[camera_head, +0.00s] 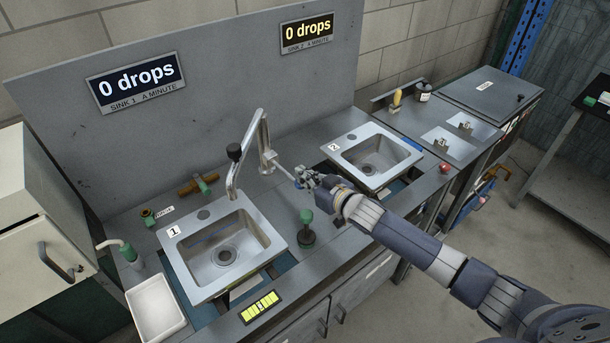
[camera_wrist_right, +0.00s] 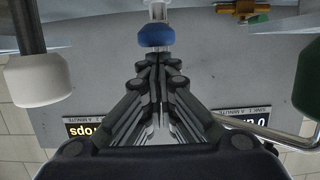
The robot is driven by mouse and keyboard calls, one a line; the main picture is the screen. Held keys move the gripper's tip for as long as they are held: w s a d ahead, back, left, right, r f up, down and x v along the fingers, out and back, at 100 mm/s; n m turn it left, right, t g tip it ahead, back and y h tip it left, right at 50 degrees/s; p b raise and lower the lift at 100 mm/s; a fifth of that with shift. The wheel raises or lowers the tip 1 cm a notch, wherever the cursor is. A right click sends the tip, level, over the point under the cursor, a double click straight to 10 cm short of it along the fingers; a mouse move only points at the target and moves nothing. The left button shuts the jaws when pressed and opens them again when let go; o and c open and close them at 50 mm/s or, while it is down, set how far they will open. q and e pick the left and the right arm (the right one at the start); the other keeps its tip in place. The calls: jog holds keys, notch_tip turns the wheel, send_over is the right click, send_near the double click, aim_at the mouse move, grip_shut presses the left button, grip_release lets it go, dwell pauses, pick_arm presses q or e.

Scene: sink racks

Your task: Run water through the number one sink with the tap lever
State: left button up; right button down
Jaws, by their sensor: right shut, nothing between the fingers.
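The number one sink (camera_head: 226,248) is a steel basin with a "1" label, and its basin looks empty. A tall grey tap (camera_head: 265,150) stands between the two sinks, and its bent spout reaches over the back edge of sink one. A thin lever (camera_head: 284,173) runs from the tap toward my right gripper (camera_head: 305,178). In the right wrist view a blue knob (camera_wrist_right: 155,35) is just beyond the shut fingertips of my right gripper (camera_wrist_right: 158,62); I cannot tell whether they touch. No water shows. My left gripper is not in view.
The sink one sign (camera_head: 136,82) and sink two sign (camera_head: 307,33) both read 0 drops. Sink two (camera_head: 372,158) is behind my right gripper. A green-topped plunger-like handle (camera_head: 307,222) stands in front of the lever. A white tray (camera_head: 156,308) is at front left.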

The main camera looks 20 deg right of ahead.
aim_at(303, 189)
jog(key=shift+t, duration=0.6)
jog(key=f+b, duration=0.2)
jog(key=b, duration=0.1)
jog(key=s+f+b, duration=0.1)
jog(key=f+b, duration=0.2)
jog(key=shift+d, duration=0.15)
jog(key=shift+f, duration=0.45)
jog(key=shift+r, duration=0.15)
dwell(3.0)
